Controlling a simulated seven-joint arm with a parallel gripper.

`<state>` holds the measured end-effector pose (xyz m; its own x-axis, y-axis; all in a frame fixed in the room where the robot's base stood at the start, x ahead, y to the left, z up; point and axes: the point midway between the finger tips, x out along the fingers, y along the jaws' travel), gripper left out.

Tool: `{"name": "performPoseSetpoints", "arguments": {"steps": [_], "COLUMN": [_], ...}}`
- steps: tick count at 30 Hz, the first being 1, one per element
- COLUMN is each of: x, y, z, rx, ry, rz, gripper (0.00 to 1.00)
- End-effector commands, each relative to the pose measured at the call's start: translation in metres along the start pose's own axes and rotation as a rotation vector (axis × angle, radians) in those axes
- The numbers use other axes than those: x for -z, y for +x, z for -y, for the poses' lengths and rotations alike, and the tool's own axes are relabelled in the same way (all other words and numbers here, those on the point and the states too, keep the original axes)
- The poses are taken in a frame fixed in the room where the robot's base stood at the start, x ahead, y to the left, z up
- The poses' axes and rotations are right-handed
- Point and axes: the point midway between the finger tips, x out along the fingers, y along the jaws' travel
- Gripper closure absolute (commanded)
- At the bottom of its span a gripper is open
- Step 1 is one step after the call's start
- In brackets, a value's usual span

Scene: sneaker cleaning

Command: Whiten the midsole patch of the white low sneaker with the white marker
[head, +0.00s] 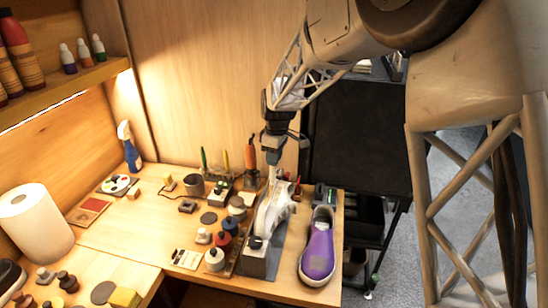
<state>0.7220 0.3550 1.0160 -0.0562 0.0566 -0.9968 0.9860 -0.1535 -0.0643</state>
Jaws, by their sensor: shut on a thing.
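The white low sneaker (272,215) sits tilted on a grey stand (262,262) near the right part of the bench, toe toward the front. My gripper (273,160) points down above the heel end of the sneaker. It is shut on a slim, pale thing, which looks like the white marker (272,176). Its tip is too small to make out, and I cannot tell whether it touches the sneaker. The midsole patch cannot be made out from here.
A purple shoe (318,250) stands close to the right of the stand. Several bottles and jars, among them a red one (224,243), crowd its left side. Upright tools, one with an orange handle (250,152), stand behind. A paper roll (36,222) is at far left.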

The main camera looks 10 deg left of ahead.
Motion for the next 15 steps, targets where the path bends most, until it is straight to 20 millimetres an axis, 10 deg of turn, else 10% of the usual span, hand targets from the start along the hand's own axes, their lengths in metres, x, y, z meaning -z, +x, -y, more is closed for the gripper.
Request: {"name": "performPoseSetpoints", "arguments": {"steps": [15], "x": [0.0000], "y": [0.0066], "z": [0.0000], "rx": [0.000], "ry": [0.000], "rz": [0.000], "gripper": [1.00]}}
